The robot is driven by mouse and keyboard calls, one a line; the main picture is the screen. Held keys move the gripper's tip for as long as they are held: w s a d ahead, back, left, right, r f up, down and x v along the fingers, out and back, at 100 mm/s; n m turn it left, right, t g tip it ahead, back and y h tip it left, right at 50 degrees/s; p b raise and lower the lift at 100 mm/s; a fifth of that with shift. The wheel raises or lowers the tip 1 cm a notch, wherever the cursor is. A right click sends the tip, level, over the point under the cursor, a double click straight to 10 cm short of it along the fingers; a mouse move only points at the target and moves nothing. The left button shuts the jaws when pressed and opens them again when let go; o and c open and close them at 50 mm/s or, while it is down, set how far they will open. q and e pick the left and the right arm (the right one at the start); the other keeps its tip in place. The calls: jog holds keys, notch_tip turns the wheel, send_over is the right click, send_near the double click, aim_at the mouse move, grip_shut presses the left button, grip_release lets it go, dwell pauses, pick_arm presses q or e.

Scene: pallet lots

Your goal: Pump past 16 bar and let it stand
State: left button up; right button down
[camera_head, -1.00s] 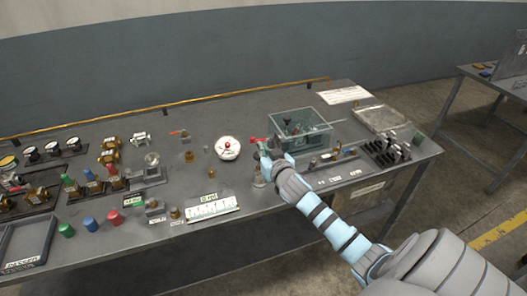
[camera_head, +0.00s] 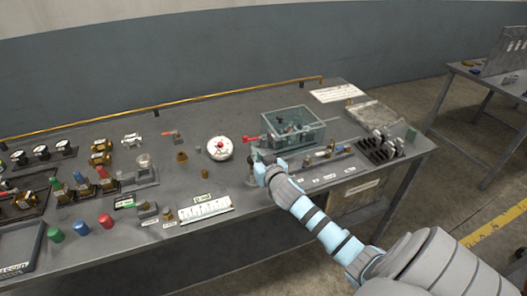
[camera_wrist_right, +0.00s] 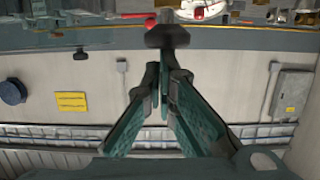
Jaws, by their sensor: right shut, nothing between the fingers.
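The pressure gauge (camera_head: 220,148), a round white dial with a red centre, lies on the bench; its reading is too small to make out. To its right stands a clear greenish tank (camera_head: 297,132) with fittings inside. A red lever (camera_head: 252,139) sticks out at the tank's left. My right gripper (camera_head: 260,160) is in front of the tank, just below the red lever. In the right wrist view my right gripper (camera_wrist_right: 163,75) is shut and empty, with a dark knob (camera_wrist_right: 167,36) just beyond its tips; I cannot tell whether they touch. My left gripper is out of view.
Brass fittings and coloured caps (camera_head: 80,228) fill the bench's left side. A white scale plate (camera_head: 205,208) lies near the front edge. A rack of dark parts (camera_head: 378,150) and a grey tray (camera_head: 375,115) are at the right. A brass rail (camera_head: 160,107) runs along the back.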

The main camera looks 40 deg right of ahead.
pick_arm(q)
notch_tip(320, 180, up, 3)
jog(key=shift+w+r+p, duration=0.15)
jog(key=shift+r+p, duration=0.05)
jog(key=shift+p, duration=0.95)
pick_arm(e)
jog(key=s+a+r, duration=0.3)
jog(key=s+r, duration=0.2)
jog(key=s, duration=0.4)
jog(key=shift+r, duration=0.3)
jog(key=shift+s, duration=0.1)
jog(key=r, duration=0.3)
jog(key=shift+w+a+r, duration=0.25)
jog(key=shift+a+r, duration=0.05)
jog(key=shift+a, duration=0.05)
jog(key=shift+w, duration=0.1)
